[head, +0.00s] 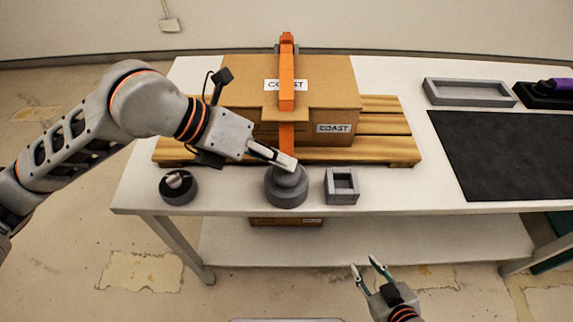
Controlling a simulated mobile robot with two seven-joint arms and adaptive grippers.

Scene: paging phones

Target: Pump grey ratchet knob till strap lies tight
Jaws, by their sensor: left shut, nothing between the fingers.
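The grey ratchet knob (287,192) sits at the table's front edge, in front of the carton. My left gripper (288,163) is shut and empty, its fingertips at the top of the knob; I cannot tell whether they touch. The orange strap (287,92) runs over the cardboard carton (238,70) and down its front towards the knob. Its upper part stands up above the carton rather than lying flat; its lower end is partly hidden by my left gripper. My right gripper (367,266) is open and empty, low in front of the table.
The carton stands on a wooden pallet (400,148) on the white table (420,190). A round dark device (179,187) stands left of the knob, a square grey holder (341,187) right. A grey tray (470,92), black mat (500,150) and purple-topped item (553,87) lie at right.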

